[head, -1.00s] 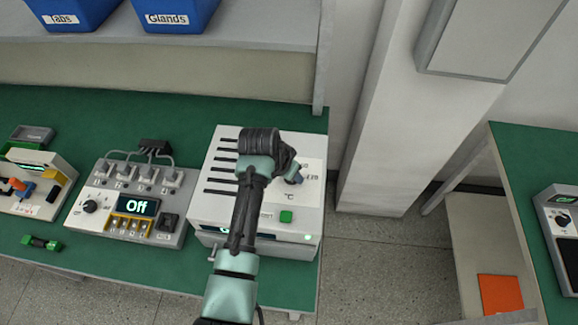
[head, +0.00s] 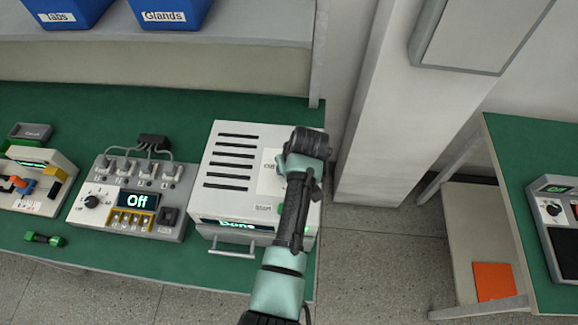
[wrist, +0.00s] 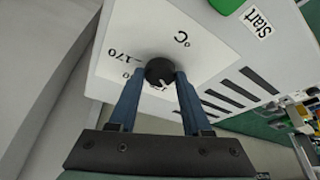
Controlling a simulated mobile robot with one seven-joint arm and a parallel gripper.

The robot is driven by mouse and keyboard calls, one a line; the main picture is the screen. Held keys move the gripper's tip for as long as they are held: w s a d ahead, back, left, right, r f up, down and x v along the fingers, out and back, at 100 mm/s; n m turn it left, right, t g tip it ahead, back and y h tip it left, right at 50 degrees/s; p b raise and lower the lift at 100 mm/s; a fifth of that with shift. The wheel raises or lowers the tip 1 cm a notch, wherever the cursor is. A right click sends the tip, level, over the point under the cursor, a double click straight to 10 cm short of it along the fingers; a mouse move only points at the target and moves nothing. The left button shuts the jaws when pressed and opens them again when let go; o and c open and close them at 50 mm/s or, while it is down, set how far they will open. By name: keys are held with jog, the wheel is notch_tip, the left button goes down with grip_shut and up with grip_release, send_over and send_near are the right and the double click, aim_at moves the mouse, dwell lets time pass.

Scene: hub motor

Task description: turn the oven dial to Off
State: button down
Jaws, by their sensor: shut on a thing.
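The white oven (head: 215,205) stands at the right end of the green bench in the head view. Its lit display (head: 236,224) reads "Done". The dark round oven dial (wrist: 160,70) shows in the wrist view on a white scale plate, with "170" and "°C" printed around it. Part of its lettering is hidden by my fingers. My gripper (wrist: 160,86) is shut on the dial, one blue fingertip on each side. A white pointer mark shows on the dial; its exact setting cannot be read. In the head view my arm hides the dial, while an "Off" label (head: 270,167) shows beside it.
The green Start button (wrist: 226,4) is at the top of the wrist view. Left of the oven stands a grey unit (head: 128,200) with a knob and an "Off" display. A shelf with blue bins (head: 175,14) is above; a wall pillar (head: 380,120) stands right.

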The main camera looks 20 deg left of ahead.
jog(key=shift+w+n+g+y+b, duration=0.1)
jog(key=shift+n+g+y+b, duration=0.45)
jog(key=shift+n, duration=1.25)
jog(key=shift+c, duration=1.7)
grip_release()
jog(key=shift+d+r, duration=0.1)
jog(key=shift+r, duration=0.05)
jog(key=b+v, duration=0.2)
jog(key=v, duration=1)
jog(key=shift+r+b, duration=0.35)
jog(key=shift+r, duration=0.05)
